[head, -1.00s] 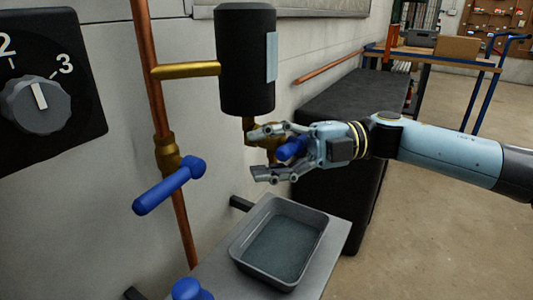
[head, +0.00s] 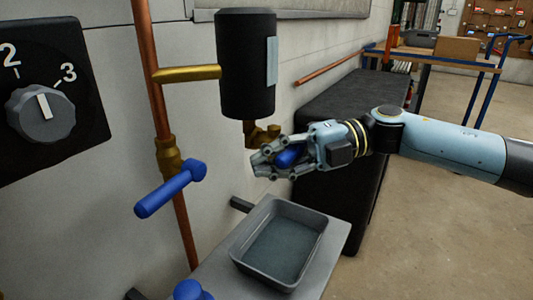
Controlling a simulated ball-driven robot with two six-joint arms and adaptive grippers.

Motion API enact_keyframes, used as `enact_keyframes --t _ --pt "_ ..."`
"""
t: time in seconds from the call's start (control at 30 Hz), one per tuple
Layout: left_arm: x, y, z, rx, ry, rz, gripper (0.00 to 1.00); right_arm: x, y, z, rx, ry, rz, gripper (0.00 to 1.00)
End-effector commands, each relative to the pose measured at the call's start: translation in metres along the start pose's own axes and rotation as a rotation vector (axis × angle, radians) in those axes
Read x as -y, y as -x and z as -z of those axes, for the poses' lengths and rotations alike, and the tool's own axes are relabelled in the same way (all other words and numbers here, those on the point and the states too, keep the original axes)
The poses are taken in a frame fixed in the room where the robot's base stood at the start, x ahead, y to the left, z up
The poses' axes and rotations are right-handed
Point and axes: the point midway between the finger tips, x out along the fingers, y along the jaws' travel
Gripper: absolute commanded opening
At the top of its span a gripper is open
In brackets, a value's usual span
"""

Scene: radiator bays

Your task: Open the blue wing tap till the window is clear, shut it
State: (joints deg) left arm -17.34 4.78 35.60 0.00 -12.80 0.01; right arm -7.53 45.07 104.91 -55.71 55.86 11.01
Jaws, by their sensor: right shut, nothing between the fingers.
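The blue wing tap (head: 290,157) sits below the black cylinder (head: 247,65), by a brass outlet (head: 262,133). My right gripper (head: 259,163) is at the tap; its fingertips are closed together just beyond the blue wing, which shows between the finger links. I cannot tell whether the fingers touch the wing. The window (head: 272,60) is a pale blue-grey strip on the cylinder's right side. My left gripper is not in view.
A blue lever valve (head: 170,190) is on the copper pipe (head: 153,85) at left. A grey tray (head: 241,262) with dark bluish contents stands on a shelf (head: 335,250) below the tap. A dial panel (head: 85,125) is at far left. A black cabinet (head: 345,110) stands behind my right arm.

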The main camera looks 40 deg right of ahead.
Motion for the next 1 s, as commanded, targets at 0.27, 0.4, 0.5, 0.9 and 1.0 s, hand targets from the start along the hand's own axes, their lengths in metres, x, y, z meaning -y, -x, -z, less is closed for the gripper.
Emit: enact_keyframes --t 0.27,0.4,0.5,0.9,1.0 --pt "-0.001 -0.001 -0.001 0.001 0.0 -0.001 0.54 0.0 0.0 0.0 0.001 0.001 0.0 0.03" --pt "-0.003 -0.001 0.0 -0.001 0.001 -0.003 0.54 0.0 0.0 0.0 0.001 0.0 -0.001 0.22" --pt "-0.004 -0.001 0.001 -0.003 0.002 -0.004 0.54 0.0 0.0 0.0 0.001 0.0 -0.001 0.35" --pt "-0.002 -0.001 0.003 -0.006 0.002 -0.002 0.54 0.001 0.003 0.0 0.0 0.0 0.0 0.43" --pt "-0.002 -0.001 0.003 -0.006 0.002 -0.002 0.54 0.001 0.012 0.0 0.0 -0.001 0.004 0.43"
